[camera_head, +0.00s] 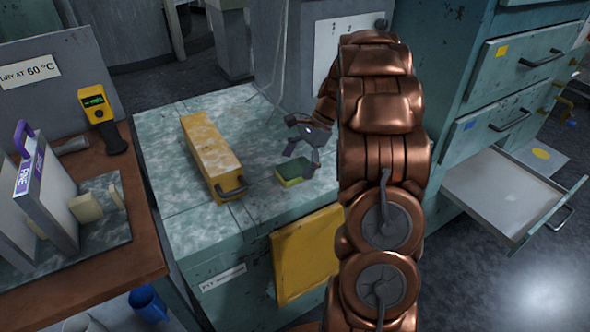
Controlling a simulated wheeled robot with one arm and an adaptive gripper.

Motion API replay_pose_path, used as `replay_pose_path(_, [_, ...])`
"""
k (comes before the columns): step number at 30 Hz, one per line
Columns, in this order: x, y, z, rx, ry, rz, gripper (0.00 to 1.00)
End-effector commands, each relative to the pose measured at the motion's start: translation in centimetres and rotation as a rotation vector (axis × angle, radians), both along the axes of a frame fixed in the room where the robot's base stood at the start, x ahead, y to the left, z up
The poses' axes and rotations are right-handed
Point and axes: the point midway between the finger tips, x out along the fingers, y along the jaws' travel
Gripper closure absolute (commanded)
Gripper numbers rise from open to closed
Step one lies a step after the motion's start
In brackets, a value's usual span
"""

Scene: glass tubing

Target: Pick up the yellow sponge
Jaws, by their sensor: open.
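The yellow sponge (292,181) has a green top face and lies on the pale, mottled top of the teal cabinet (180,235). My gripper (302,160) is just above and beside the sponge, at its upper right in the view. Its fingers are apart and I see nothing between them. One finger comes down close to the sponge's right end; I cannot tell if it touches.
A long yellow box (208,150) with a dark handle lies left of the sponge. An open drawer (510,190) juts out at right.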

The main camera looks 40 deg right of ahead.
Motion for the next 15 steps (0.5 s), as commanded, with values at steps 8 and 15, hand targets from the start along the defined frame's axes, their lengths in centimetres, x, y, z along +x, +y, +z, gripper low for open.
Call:
replay_pose_path(8, [-0.02, 0.8, -1.19, 0.003, 0.002, 0.0, 0.03])
replay_pose_path(15, [0.0, 0.78, -1.18, 0.003, 0.002, 0.0, 0.18])
